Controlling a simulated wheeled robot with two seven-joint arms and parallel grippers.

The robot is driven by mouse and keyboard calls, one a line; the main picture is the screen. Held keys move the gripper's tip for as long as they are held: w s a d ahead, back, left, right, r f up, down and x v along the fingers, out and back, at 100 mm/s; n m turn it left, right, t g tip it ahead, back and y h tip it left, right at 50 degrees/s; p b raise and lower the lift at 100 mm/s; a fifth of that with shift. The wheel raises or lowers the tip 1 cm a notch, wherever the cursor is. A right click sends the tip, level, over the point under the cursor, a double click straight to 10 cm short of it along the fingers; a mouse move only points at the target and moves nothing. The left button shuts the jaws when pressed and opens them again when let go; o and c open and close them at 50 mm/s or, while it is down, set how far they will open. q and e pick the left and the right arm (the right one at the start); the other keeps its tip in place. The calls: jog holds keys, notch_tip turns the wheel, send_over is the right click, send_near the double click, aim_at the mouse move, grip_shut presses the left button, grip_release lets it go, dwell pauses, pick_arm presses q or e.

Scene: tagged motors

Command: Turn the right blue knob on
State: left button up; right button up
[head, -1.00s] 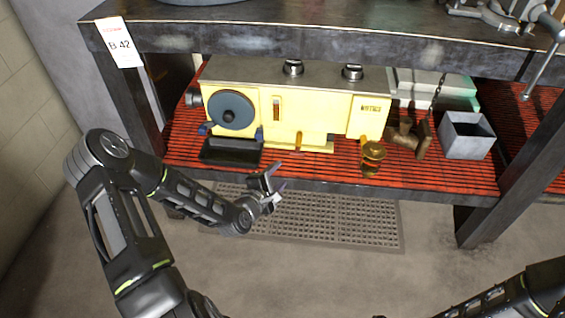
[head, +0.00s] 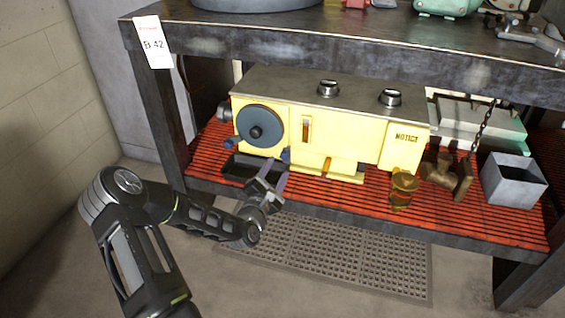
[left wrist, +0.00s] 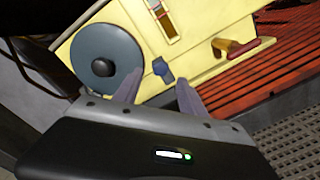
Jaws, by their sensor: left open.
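The yellow machine (head: 345,138) stands on the red slatted lower shelf. It has a large blue-grey disc (head: 258,125) on its left front. The small right blue knob (head: 286,155) is at the lower right of the disc; it also shows in the left wrist view (left wrist: 162,69). Another blue knob (head: 231,143) is at the disc's lower left. My left gripper (head: 270,175) is open and empty, below and in front of the right knob. In the left wrist view its fingertips (left wrist: 157,86) point toward that knob, which appears just beyond the gap between them. My right gripper is out of view.
A black tray (head: 236,170) lies under the disc, close to my left gripper. A brass cup-shaped part (head: 402,188) and a grey metal box (head: 513,181) are to the right. The upper bench top (head: 400,40) overhangs the shelf.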

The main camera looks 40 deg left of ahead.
aim_at(284, 158)
pick_arm(q)
jog(key=b+x, duration=0.1)
jog(key=x, duration=0.3)
jog(key=shift+w+f, duration=0.1)
jog(key=shift+f, duration=0.05)
jog(key=shift+w+a, duration=0.2)
jog(key=shift+w, duration=0.4)
grip_shut()
